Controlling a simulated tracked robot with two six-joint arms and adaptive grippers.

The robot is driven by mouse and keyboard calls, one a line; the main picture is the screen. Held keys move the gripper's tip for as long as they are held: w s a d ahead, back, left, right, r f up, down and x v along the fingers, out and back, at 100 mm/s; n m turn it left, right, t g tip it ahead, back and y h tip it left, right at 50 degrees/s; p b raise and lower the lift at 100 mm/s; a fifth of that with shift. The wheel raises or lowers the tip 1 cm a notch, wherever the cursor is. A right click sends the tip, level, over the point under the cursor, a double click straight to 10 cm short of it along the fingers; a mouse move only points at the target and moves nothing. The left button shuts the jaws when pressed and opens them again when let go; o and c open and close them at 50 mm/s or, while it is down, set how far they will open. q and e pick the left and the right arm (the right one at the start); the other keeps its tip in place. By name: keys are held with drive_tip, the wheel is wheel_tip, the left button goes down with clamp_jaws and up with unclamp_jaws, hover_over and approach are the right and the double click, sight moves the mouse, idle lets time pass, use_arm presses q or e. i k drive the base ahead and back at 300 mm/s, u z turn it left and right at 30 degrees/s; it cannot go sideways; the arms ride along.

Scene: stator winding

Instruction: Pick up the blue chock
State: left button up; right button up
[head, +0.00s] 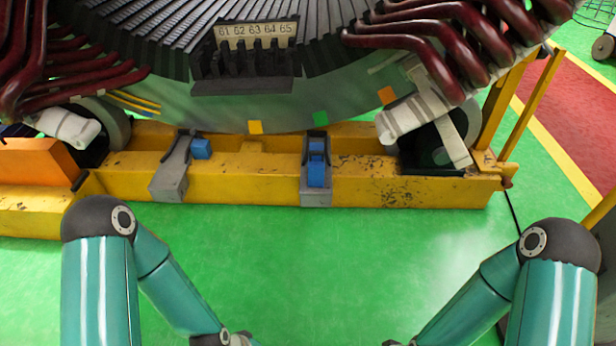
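Two blue pieces show on the yellow frame under the big round stator. One blue block (202,149) is small and sits against a tilted grey bracket (172,172) at the left. The other blue piece (317,164) is taller and sits in an upright grey bracket (316,198) near the middle. I cannot tell which one is the blue chock. My arms come in from the lower left and lower right and run down to the bottom edge. Both grippers are outside the picture, well below the blue pieces.
The yellow frame (250,190) crosses the view, with the stator (240,105) above it. An orange block (38,162) is at the left. Rollers (440,145) stand under the stator's right side. The green floor (290,260) in front is clear.

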sight(317, 156)
drive_tip(key=z, duration=0.05)
drive_tip(key=k, duration=0.9)
drive_tip(key=u, duration=0.4)
drive_tip(key=i, duration=0.95)
drive_tip(key=u, duration=0.65)
drive_tip(key=i, duration=1.15)
drive_tip(key=z, duration=0.5)
